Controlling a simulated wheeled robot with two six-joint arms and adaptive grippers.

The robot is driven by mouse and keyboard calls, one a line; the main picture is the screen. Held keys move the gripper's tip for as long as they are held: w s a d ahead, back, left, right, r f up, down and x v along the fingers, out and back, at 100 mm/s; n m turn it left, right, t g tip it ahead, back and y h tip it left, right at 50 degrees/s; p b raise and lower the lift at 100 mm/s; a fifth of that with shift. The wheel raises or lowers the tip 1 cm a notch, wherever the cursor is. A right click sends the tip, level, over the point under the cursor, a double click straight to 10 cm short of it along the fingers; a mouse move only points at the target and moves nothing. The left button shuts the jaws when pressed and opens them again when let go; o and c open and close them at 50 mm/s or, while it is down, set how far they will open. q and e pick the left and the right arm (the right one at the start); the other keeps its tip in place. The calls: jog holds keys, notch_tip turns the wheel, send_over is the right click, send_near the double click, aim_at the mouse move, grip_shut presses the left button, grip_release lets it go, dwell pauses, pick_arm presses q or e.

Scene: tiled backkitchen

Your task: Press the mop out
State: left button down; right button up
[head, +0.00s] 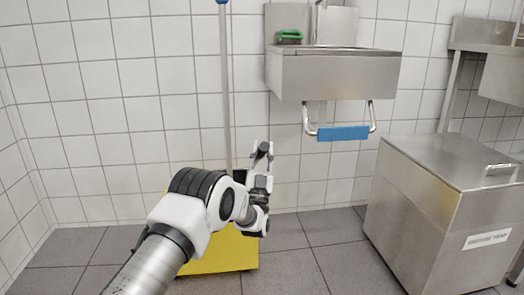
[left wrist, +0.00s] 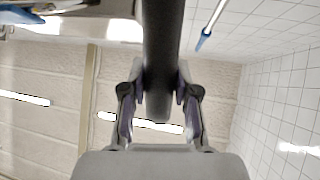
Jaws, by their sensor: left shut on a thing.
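The yellow mop bucket (head: 218,262) stands on the floor, largely hidden behind my left arm. The mop's grey pole (head: 226,90) rises upright from the bucket area, with a blue cap at the top edge of the head view; its blue-tipped end also shows in the left wrist view (left wrist: 205,38). The mop head and the wringer are hidden. My left gripper (head: 262,152) points up, just right of the pole. It is shut on a dark bar (left wrist: 163,50), which looks like the wringer's lever handle and runs between the fingers. My right gripper is not in view.
A steel wall sink (head: 335,75) with a blue-padded front bar (head: 343,133) hangs above and to the right. A green object (head: 289,36) lies at the sink's back. A steel cabinet (head: 405,215) stands at right. Tiled floor (head: 305,265) between bucket and cabinet is clear.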

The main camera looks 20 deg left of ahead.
pick_arm(q)
jog(key=c, duration=0.8)
grip_release()
jog(key=shift+c, duration=0.2)
jog(key=v, duration=0.7)
jog(key=shift+s+f, duration=0.2)
